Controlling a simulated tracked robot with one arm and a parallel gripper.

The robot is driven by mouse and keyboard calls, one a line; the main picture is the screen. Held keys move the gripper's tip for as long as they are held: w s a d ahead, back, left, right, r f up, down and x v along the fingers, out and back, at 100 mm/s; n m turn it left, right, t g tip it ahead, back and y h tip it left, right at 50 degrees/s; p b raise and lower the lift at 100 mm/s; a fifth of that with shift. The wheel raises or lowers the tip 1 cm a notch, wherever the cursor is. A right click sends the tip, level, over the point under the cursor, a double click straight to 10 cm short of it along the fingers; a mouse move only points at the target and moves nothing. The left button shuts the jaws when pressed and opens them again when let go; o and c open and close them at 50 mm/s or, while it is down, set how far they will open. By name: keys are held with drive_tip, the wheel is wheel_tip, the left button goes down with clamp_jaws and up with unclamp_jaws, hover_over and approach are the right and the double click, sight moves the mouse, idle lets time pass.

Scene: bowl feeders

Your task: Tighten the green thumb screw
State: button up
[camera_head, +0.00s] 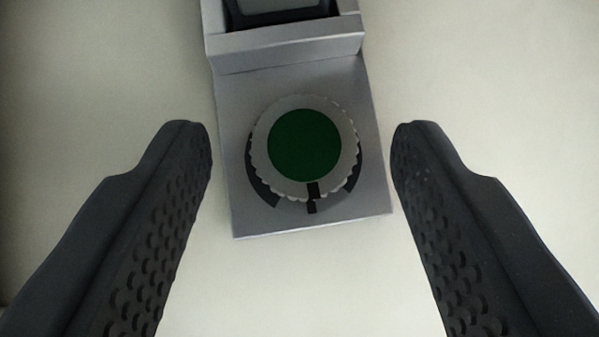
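The green thumb screw (304,145) has a green round top and a pale grey knurled rim. It sits on a grey metal bracket (245,215) in the middle of the view. A black mark on its rim points down, in line with a black mark on the bracket below it. Dark arc marks show on both sides of the screw. My gripper (303,135) is open, with one black textured finger on each side of the bracket. Neither finger appears to touch the screw or the bracket, and nothing is between them in grip.
The bracket has a raised step (288,45) above the screw. A dark-framed part (280,8) sits beyond it at the top edge, partly cut off. The pale plain surface (490,70) around the bracket is clear on both sides.

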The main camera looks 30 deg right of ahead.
drive_tip(key=p+v, duration=0.2)
drive_tip(key=v, duration=0.5)
drive_tip(key=shift+a+r, duration=0.1)
drive_tip(key=shift+s, duration=0.1)
idle(0.5)
